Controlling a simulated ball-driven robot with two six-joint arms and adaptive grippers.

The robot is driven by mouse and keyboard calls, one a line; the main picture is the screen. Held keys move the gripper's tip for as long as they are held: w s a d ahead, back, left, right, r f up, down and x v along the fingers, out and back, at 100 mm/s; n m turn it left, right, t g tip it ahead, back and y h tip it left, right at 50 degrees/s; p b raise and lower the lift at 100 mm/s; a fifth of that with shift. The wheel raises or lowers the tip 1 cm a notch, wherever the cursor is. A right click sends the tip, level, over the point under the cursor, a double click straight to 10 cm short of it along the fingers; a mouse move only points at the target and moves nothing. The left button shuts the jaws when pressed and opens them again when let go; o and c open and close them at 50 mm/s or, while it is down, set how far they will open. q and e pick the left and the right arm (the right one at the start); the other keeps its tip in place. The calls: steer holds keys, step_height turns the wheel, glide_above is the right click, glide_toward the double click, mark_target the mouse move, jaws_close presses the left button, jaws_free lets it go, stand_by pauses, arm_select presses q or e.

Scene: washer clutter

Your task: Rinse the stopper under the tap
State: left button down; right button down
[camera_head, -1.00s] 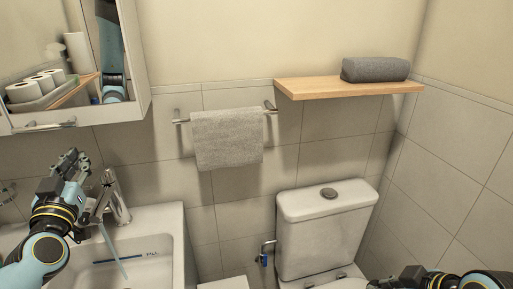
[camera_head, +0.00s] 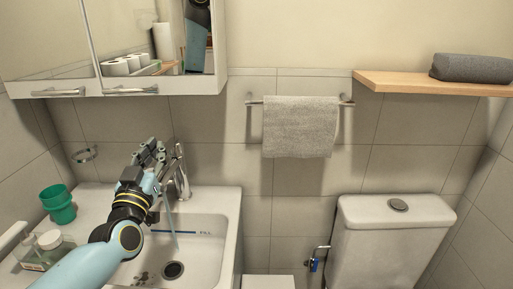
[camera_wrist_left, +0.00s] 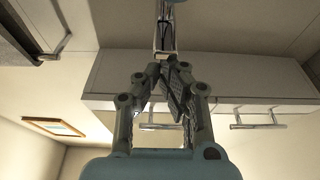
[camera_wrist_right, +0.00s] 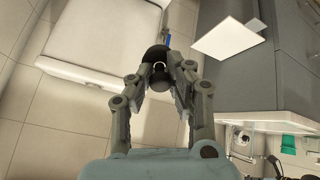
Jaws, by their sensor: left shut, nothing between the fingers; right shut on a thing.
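The chrome tap (camera_head: 181,175) stands at the back of the white sink (camera_head: 225,232), with a thin bluish stream of water (camera_head: 172,222) falling into the basin. My left gripper (camera_head: 152,148) is shut and empty beside the tap's upper part. In the left wrist view its fingers (camera_wrist_left: 166,72) point toward a chrome part of the tap (camera_wrist_left: 163,35); contact cannot be told. My right gripper (camera_wrist_right: 166,78) is shut on the stopper (camera_wrist_right: 157,58), a small dark piece with a rounded disc, partly hidden by the fingers. The right gripper is outside the head view.
The drain (camera_head: 173,270) is open in the basin, with dark specks (camera_head: 142,277) beside it. A green cup (camera_head: 58,203) and a small tray (camera_head: 45,252) stand at the left. The toilet (camera_head: 392,235) is at the right. A mirror cabinet (camera_head: 150,50) hangs above.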

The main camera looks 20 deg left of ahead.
step_height(320, 180, down, 4)
steer(key=b, duration=0.2)
steer(key=shift+f+b, duration=0.1)
steer(key=shift+b, duration=0.25)
